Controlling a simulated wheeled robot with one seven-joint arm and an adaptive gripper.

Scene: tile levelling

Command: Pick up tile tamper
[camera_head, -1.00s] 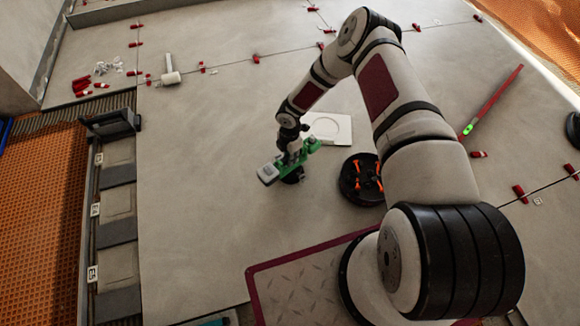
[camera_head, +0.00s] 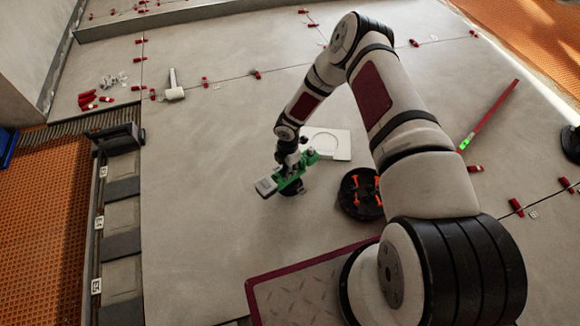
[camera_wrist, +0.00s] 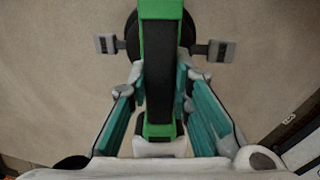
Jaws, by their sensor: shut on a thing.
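The tile tamper (camera_head: 267,187) is a green tool with a grey block at one end and a round black pad underneath. It stands over the large tile floor left of centre in the head view. In the wrist view its green and black body (camera_wrist: 158,50) runs up the middle, with the dark round pad partly hidden behind it. My gripper (camera_head: 289,160) is above the tamper, and its teal-lined fingers, seen in the wrist view (camera_wrist: 160,85), are shut on the tamper's body from both sides. I cannot tell whether the pad touches the floor.
A white square plate with a ring (camera_head: 327,143) lies behind the gripper. A black round device with orange parts (camera_head: 360,193) is to the right. A white mallet (camera_head: 174,88) lies further back. A tile rack (camera_head: 123,240) stands left. The floor between is clear.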

